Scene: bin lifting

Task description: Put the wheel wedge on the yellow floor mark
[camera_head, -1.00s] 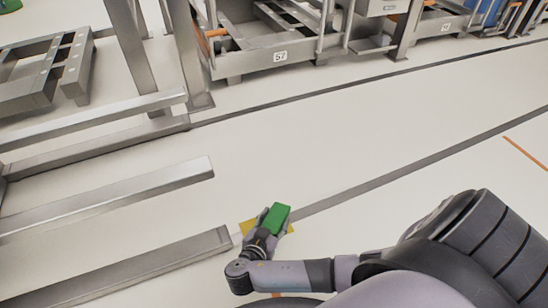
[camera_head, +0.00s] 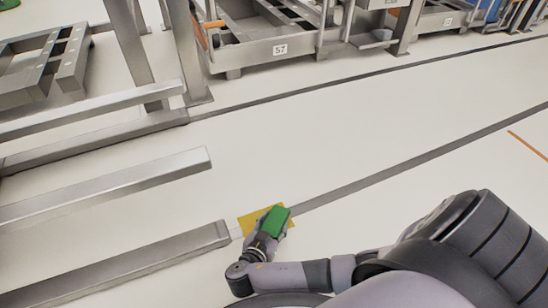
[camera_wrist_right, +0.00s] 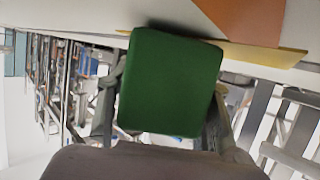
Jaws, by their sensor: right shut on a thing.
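The wheel wedge is a green block (camera_head: 276,220), held in my right gripper (camera_head: 270,228) in the head view. The wedge also fills the middle of the right wrist view (camera_wrist_right: 170,82), with a gripper finger on each side of it. The yellow floor mark (camera_head: 252,219) lies on the pale floor, partly hidden behind the wedge and gripper. In the right wrist view the yellow mark (camera_wrist_right: 265,54) shows close beside the wedge. I cannot tell whether the wedge touches the mark. My left gripper is not in view.
A metal rail (camera_head: 130,262) on the floor ends just left of the yellow mark. A grey floor line (camera_head: 420,160) runs right from it. More metal bars (camera_head: 110,185) lie at left, and a metal cart (camera_head: 265,52) stands at the back. The floor between is clear.

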